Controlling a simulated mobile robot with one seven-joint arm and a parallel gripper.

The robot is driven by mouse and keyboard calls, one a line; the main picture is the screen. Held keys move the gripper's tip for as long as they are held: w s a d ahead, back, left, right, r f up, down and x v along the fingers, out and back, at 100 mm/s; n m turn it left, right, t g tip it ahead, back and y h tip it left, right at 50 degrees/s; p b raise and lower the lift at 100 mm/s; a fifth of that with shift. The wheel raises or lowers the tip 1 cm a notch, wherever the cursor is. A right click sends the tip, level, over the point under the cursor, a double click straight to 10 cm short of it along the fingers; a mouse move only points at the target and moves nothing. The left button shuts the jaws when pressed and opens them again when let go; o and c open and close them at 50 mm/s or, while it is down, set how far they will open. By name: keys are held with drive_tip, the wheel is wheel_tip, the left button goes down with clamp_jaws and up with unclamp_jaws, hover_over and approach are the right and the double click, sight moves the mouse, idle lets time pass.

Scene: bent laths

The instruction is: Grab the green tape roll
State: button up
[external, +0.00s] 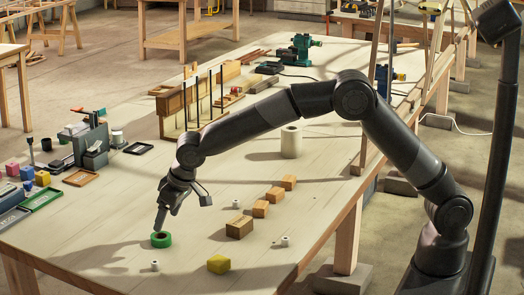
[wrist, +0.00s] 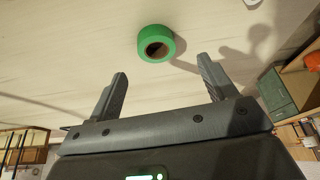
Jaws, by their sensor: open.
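The green tape roll (external: 161,240) lies flat on the pale wooden table (external: 330,215) near its front edge. In the wrist view the green tape roll (wrist: 161,44) is ahead of my gripper, between the lines of the two fingers but beyond their tips. My gripper (external: 160,222) points down just above the roll in the external view. In the wrist view my gripper (wrist: 161,68) has its fingers spread wide with nothing between them. Whether a fingertip touches the roll cannot be told.
Small white pieces (external: 155,266) stand near the roll. A yellow block (external: 218,264) is to its right, and a brown block (external: 239,227) with several orange blocks (external: 261,209) runs toward the back. A white cylinder (external: 291,142) stands farther back. Trays (external: 40,200) lie at the left.

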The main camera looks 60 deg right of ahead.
sight(162, 236)
drive_tip(key=x, duration=0.6)
drive_tip(key=shift+d+f, duration=0.2)
drive_tip(key=shift+f, duration=0.15)
drive_tip(key=shift+c, duration=0.5)
drive_tip(key=c, duration=1)
drive_tip(key=shift+o, duration=0.2)
drive_tip(key=shift+r, duration=0.1)
